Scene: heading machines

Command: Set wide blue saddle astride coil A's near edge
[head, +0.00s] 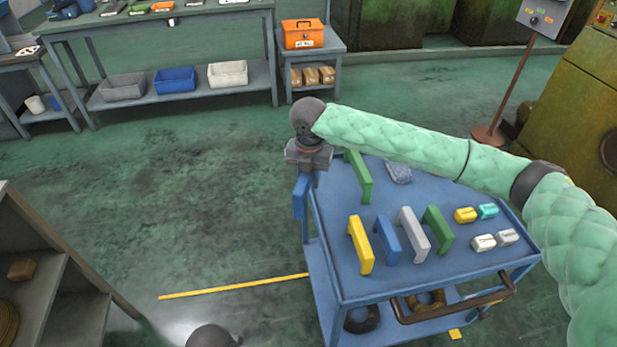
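My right gripper (304,172) points down at the far left corner of the blue cart. A blue saddle (300,198) hangs directly under it, just outside the cart's edge, and the gripper appears shut on it. Another blue saddle (387,241) stands on the cart top between a yellow saddle (360,245) and a grey one (414,236). Coil A cannot be identified by any label; one dark coil (362,319) and one brownish coil (426,300) are partly visible on the cart's lower shelf. My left gripper is out of view; only a dark rounded part of mine shows at the bottom.
The blue cart (330,200) also carries green saddles (438,228) and several small yellow, cyan and white blocks. A wooden shelf (60,265) stands at the left, with a tan coil (8,322). Benches with bins line the back. Green floor between them is clear.

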